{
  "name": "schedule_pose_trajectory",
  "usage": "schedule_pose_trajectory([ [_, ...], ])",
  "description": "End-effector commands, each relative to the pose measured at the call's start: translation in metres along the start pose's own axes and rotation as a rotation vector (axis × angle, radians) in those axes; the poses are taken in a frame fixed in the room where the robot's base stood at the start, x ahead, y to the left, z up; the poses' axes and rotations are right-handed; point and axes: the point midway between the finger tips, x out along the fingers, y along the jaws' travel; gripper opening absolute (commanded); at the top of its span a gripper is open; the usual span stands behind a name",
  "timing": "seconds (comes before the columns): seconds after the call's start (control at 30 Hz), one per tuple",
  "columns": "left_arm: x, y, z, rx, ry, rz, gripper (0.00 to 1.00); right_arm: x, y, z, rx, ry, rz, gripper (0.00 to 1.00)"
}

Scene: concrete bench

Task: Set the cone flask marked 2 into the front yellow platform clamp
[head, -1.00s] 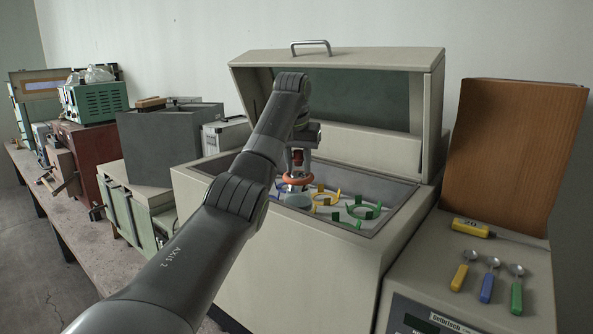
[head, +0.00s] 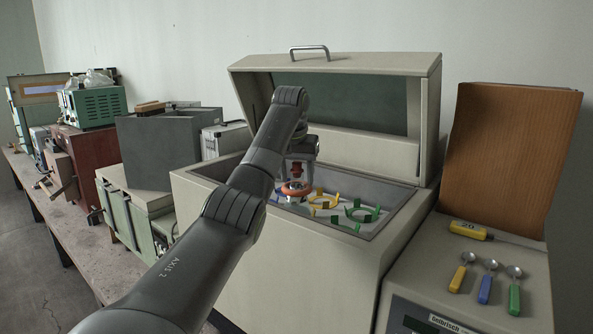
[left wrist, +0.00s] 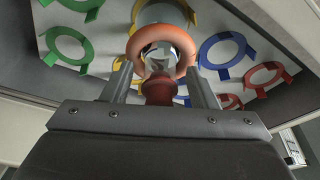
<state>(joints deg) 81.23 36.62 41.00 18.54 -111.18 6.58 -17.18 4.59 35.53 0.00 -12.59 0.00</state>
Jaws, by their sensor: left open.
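A cone flask of pale glass (left wrist: 160,14) with an orange ring (head: 294,189) round its neck and a red stopper (head: 296,169) stands over the clamp platform in the open machine. I cannot read its mark. In the left wrist view, yellow clamp prongs (left wrist: 134,58) show beside its body; its base is hidden, so I cannot tell how it is seated. My left gripper (left wrist: 160,78) is open, its fingers either side of the stopper and neck. Another yellow clamp (head: 322,201) looks empty, right of the flask in the head view. My right gripper is not in view.
Green (left wrist: 65,46), blue (left wrist: 225,54) and red clamps (left wrist: 231,102) surround the flask on the platform (left wrist: 105,68). The machine's raised lid (head: 340,62) stands behind, and its tub walls enclose the platform. Spoons (head: 487,282) lie on the right.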

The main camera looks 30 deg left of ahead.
Motion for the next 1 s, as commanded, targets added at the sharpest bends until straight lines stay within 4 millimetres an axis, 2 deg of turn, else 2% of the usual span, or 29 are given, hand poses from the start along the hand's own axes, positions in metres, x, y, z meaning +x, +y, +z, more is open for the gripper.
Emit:
schedule_pose_trajectory([
  [0.07,-0.005,0.0,-0.001,0.0,0.001,0.0,0.53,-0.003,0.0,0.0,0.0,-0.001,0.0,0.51],
  [0.17,-0.01,0.0,-0.001,-0.001,0.001,0.0,0.53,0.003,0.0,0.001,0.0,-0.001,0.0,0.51],
  [0.43,-0.055,0.001,0.0,0.0,0.004,0.003,0.53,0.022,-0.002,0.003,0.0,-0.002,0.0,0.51],
  [0.63,-0.073,0.0,0.0,0.0,0.002,0.002,0.53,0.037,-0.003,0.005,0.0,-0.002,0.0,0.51],
  [0.7,-0.089,0.0,-0.001,0.0,0.002,0.002,0.53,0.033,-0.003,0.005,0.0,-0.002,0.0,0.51],
  [0.83,-0.108,0.0,-0.001,0.001,0.001,0.002,0.53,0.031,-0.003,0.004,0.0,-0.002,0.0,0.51],
  [1.0,-0.122,0.0,-0.001,0.0,0.0,0.0,0.53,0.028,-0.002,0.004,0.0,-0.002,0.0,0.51],
])
